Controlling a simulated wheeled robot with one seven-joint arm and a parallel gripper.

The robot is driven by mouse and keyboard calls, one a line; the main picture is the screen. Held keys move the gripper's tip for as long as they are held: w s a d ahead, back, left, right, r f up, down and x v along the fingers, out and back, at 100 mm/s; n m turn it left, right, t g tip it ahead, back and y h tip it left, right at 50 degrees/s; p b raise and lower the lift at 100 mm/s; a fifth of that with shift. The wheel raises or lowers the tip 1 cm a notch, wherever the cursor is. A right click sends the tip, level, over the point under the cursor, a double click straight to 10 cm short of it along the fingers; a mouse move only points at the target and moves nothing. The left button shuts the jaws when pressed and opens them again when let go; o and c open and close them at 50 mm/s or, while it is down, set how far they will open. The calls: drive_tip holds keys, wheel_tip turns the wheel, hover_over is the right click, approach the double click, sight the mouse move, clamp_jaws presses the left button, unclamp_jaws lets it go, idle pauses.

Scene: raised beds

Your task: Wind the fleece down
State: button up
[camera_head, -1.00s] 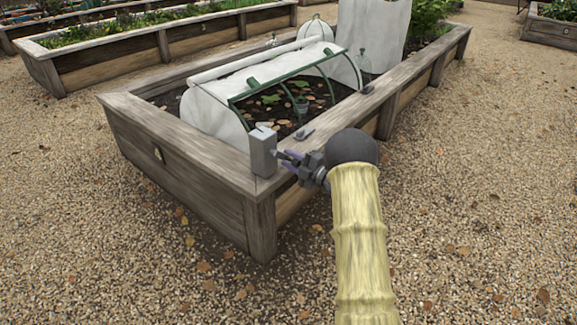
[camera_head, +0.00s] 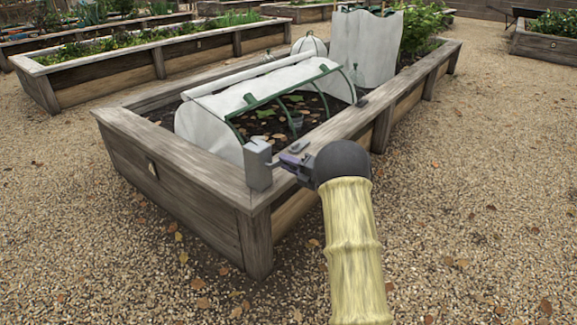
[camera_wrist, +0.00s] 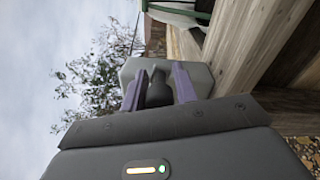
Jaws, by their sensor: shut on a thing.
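A white fleece (camera_head: 208,120) hangs over the green hoops (camera_head: 290,92) of a low tunnel on the near raised bed. Its far left side is covered, and the side facing me is open, showing soil and leaves. A white roll (camera_head: 250,75) lies along the top. A grey winder box (camera_head: 257,165) stands on the bed's near corner. My gripper (camera_head: 283,161) is beside the box's right face. In the wrist view, its purple fingers (camera_wrist: 160,90) are shut on a dark crank knob (camera_wrist: 158,78) in front of the grey box (camera_wrist: 198,74).
The bed's timber rim (camera_head: 190,150) runs under the box. An upright white sheet (camera_head: 367,48) and a cloche (camera_head: 309,44) stand farther back. Gravel (camera_head: 460,200) to the right is open.

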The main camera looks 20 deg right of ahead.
drive_tip(key=shift+s+a+f, duration=0.1)
drive_tip(key=shift+a+f, duration=0.1)
drive_tip(key=o, duration=0.8)
drive_tip(key=shift+o, duration=0.3)
drive_tip(key=shift+r, duration=0.1)
drive_tip(key=shift+d, duration=0.15)
drive_tip(key=shift+s+d+r, duration=0.1)
drive_tip(key=shift+s+d, duration=0.05)
drive_tip(key=p+v, duration=0.7)
drive_tip(key=v, duration=0.9)
drive_tip(key=shift+s+d, duration=0.2)
drive_tip(key=shift+s, duration=0.15)
